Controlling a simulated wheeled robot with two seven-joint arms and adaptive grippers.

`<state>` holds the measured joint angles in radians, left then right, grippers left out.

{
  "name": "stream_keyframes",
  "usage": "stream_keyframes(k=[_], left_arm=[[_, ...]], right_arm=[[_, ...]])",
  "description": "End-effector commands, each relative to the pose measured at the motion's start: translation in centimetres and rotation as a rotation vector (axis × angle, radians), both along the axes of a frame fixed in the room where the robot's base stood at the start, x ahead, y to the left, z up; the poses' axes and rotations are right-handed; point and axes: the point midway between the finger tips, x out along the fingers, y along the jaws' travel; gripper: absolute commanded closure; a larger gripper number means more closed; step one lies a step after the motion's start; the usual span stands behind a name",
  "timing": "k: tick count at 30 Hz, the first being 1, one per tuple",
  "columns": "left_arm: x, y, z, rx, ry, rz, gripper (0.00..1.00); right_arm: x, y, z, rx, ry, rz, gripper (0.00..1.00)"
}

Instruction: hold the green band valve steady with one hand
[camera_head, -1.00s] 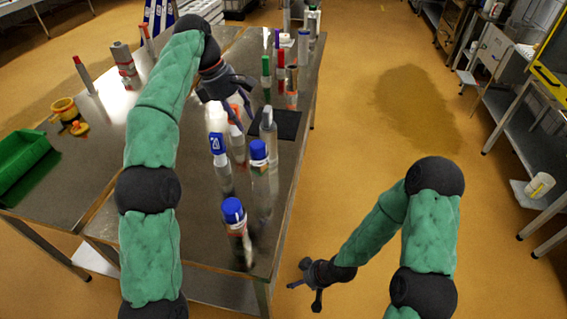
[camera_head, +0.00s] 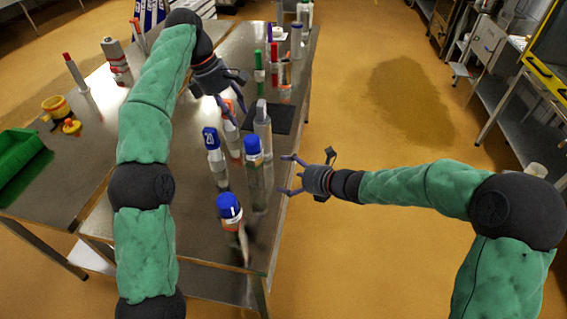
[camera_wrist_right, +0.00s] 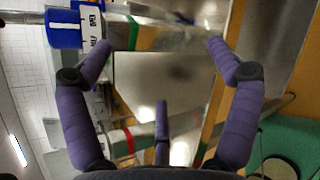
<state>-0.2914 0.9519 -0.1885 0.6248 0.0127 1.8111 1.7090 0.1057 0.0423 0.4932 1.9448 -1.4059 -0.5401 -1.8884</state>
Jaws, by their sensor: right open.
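In the right wrist view, a clear cylinder with a blue cap and a green band (camera_wrist_right: 133,33) lies across the picture between my open fingertips, apparently untouched. It seems to be the blue-capped cylinder (camera_head: 253,148) by the table's right edge in the head view, where I cannot make out the band. My right gripper (camera_head: 284,175) is open and empty, just right of that cylinder; its fingers also show in the wrist view (camera_wrist_right: 158,45). My left gripper (camera_head: 236,95) has its fingers spread above an orange-topped bottle (camera_head: 230,128), with no held object visible.
Other blue-capped bottles (camera_head: 229,207), (camera_head: 212,140) stand close by, with a grey-topped one (camera_head: 262,118) behind. Several coloured-top cylinders stand at the table's far end. A green bin (camera_head: 18,155) is at the left. The floor right of the table is clear.

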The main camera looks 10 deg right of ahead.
Motion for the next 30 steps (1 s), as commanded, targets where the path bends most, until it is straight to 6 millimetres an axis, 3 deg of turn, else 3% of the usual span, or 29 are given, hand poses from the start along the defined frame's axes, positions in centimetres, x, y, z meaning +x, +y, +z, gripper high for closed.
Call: stream_keyframes(k=[4,11,20,30], left_arm=[[0.0,0.0,0.0,0.000,0.000,0.000,0.61],[0.0,0.0,0.0,0.000,0.000,0.000,0.61],[0.0,0.0,0.0,0.000,0.000,0.000,0.61],[0.0,0.0,0.0,0.000,0.000,0.000,0.61]], right_arm=[[-0.1,1.1,3.2,-0.180,-0.244,0.187,0.10],[-0.6,2.0,5.5,-0.353,-0.463,0.353,0.10],[0.3,3.6,5.0,-0.383,-0.500,0.387,0.10],[3.6,7.6,2.9,-0.382,-0.499,0.386,0.10]])
